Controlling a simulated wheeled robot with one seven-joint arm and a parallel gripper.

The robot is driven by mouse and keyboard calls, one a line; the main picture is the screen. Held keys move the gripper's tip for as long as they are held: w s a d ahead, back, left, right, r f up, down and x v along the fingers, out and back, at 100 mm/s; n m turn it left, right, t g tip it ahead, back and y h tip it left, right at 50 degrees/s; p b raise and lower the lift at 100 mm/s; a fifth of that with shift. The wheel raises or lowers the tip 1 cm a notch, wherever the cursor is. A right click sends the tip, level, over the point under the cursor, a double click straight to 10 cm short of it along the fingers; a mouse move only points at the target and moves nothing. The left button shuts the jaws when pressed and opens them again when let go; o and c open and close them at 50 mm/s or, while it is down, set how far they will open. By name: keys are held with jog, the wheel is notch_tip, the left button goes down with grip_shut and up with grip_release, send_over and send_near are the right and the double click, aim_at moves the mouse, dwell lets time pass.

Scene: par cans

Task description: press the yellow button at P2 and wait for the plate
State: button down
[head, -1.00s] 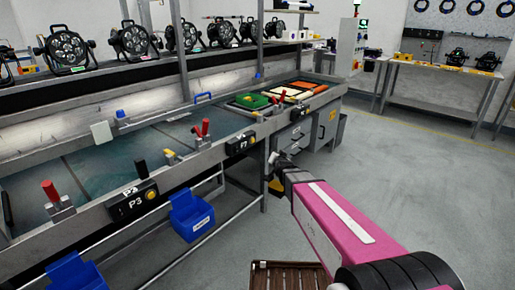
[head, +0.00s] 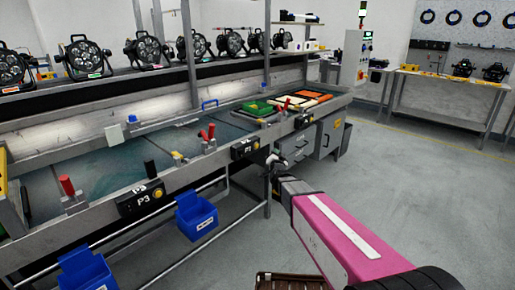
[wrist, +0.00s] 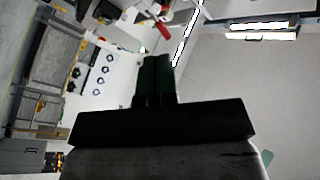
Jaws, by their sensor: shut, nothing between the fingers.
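I cannot make out a clear P2 label. My gripper (head: 274,161) is shut and empty, in front of the bench, just right of and below the farther box. In the wrist view its dark fingers (wrist: 156,78) are together, touching no button.
A red-handled clamp (head: 69,190) stands left of the P3 box, another (head: 208,138) left of the farther box. Blue bins (head: 195,218) hang below the rail. Trays (head: 260,109) lie at the bench's far end. Open floor (head: 420,180) lies to the right.

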aim_at(257, 146)
jog(key=w+a, duration=0.5)
jog(key=a, duration=0.1)
jog(key=shift+a, duration=0.2)
jog(key=shift+w+a, duration=0.1)
dwell(2.0)
jog(key=shift+w+a, duration=0.2)
jog(key=shift+a, duration=0.05)
